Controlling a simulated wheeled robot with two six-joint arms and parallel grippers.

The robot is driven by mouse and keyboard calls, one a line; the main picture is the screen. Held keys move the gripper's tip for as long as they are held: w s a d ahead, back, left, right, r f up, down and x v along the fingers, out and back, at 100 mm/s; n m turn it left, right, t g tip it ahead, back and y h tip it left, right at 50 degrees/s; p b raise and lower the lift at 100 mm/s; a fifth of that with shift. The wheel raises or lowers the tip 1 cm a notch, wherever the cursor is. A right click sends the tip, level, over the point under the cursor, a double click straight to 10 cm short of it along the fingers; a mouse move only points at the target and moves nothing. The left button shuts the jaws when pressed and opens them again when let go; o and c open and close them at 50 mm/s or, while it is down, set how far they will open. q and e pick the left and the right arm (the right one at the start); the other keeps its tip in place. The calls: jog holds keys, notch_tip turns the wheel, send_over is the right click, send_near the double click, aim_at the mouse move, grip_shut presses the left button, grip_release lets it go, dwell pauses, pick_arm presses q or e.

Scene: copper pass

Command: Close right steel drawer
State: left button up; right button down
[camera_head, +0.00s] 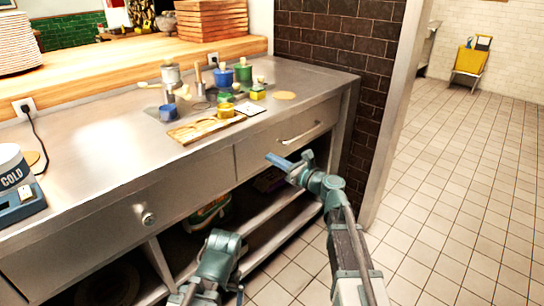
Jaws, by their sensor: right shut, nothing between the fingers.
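The right steel drawer (265,146) is set in the front of the steel counter, under its right end, with a bar handle (302,133) on its face. Its front looks about level with the counter front; I cannot tell whether a small gap stays open. My right gripper (273,159) is shut and empty, its blue tip near the drawer's lower left part; contact cannot be told. My left arm (222,252) shows at the bottom, but its fingers are not visible.
The steel counter (95,135) bears a wooden board (195,132), several small coloured pots and a cold-labelled container (12,170). Open shelves (270,225) lie below the drawers. A dark brick wall (340,45) stands at the right.

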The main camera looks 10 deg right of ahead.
jog(key=v, duration=1)
jog(key=s+a+f+n+g+h, duration=0.1)
jog(key=s+a+f+n+g, duration=0.45)
jog(key=a+f+n, duration=0.2)
jog(key=s+a+f+n+g+h, duration=0.1)
jog(key=s+a+f+n+g, duration=0.5)
jog(key=a+n, duration=0.25)
jog(key=s+d+f+n+g+h, duration=0.1)
jog(key=s+d+f+n+h, duration=0.1)
jog(key=s+f+n+h, duration=0.4)
jog(key=s+d+f+n+g+h, duration=0.2)
jog(key=s+n+h, duration=0.2)
jog(key=s+n, duration=0.45)
notch_tip(320, 180, up, 32)
jog(key=w+n+p, duration=0.1)
jog(key=p, duration=3.1)
jog(key=shift+w+a+n+p, duration=0.15)
jog(key=shift+w+n+p, duration=0.1)
jog(key=shift+n+p, duration=0.1)
jog(key=shift+r, duration=0.1)
